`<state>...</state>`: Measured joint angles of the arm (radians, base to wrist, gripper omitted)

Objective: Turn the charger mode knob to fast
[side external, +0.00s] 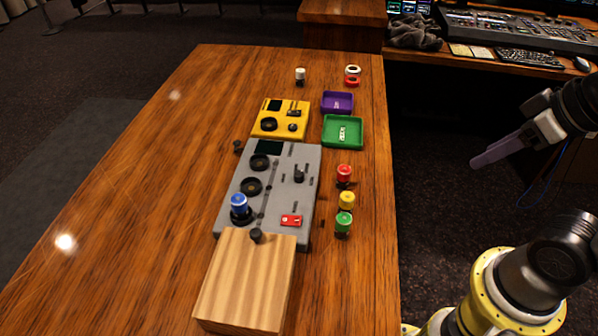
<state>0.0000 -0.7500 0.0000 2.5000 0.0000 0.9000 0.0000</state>
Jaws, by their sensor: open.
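A yellow box (268,131) with a dark screen (275,105) and round black knobs (292,127) lies on the wooden table. A larger grey panel (290,215) in front of it has a dark display, black dials (260,162) and a black knob (299,175). Any mode labels are too small to read, so I cannot tell which knob is the charger mode knob or where it points. My gripper (476,162) is open and empty, off the table's right edge, well apart from both devices.
Green (328,145) and purple (326,102) trays stand right of the yellow box. Red (344,171), yellow (346,199) and green (343,219) capped pieces line the right side. A blue-topped piece (239,200) stands on the panel. A wooden block (245,285) stands in front.

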